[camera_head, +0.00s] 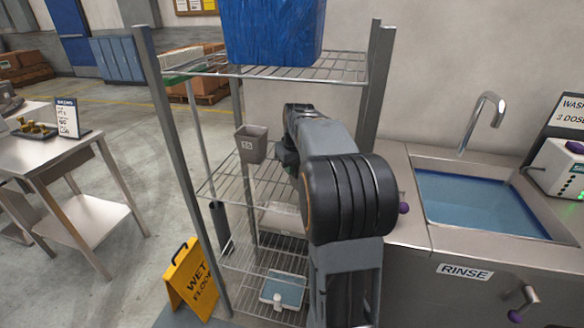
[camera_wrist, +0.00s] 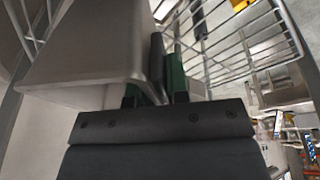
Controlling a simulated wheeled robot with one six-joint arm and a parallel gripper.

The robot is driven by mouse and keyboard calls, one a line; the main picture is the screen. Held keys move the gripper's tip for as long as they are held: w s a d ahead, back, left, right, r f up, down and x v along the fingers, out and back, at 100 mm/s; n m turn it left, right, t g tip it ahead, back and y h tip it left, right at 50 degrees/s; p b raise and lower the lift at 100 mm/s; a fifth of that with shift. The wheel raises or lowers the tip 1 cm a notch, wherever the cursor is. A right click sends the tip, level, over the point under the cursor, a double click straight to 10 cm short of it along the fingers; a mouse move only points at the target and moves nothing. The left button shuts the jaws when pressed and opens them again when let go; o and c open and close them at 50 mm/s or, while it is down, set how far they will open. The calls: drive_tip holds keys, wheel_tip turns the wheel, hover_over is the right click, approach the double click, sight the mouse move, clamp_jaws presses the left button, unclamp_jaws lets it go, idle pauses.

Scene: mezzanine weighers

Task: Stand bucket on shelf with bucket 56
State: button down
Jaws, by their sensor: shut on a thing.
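My gripper (camera_head: 284,156) is at the bucket's right side, partly hidden by my arm. In the wrist view, my gripper (camera_wrist: 160,82) with green finger pads is shut on the edge of a grey bucket (camera_wrist: 88,52), which fills the upper left. The bucket looks upright. I cannot tell whether its base touches the shelf. No second bucket is clearly visible.
The rack's top shelf (camera_head: 340,68) holds a large blue bin (camera_head: 272,32). Rack posts (camera_head: 172,150) stand close around my arm. A lower shelf holds a blue-and-white item (camera_head: 284,290). A yellow wet-floor sign (camera_head: 190,278) stands at left; a sink (camera_head: 480,205) is at right.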

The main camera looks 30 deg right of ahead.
drive_tip(key=shift+f, duration=0.1)
drive_tip(key=c, duration=1.6)
unclamp_jaws()
drive_tip(key=shift+f, duration=0.1)
drive_tip(key=o, duration=0.5)
drive_tip(key=v, duration=0.5)
drive_tip(key=shift+w+p, duration=0.1)
drive_tip(key=shift+p, duration=0.25)
drive_tip(key=s+a+b, duration=0.2)
drive_tip(key=s+a, duration=0.1)
drive_tip(key=s, duration=0.8)
drive_tip(key=s+a+f, duration=0.3)
drive_tip(key=a+f, duration=0.3)
drive_tip(key=a, duration=0.2)
drive_tip(key=s+a+f, duration=0.4)
drive_tip(key=a+f, duration=0.2)
drive_tip(key=a, duration=0.3)
drive_tip(key=shift+s+a+y, duration=0.15)
drive_tip(key=shift+a+y, duration=0.1)
drive_tip(key=shift+y, duration=0.15)
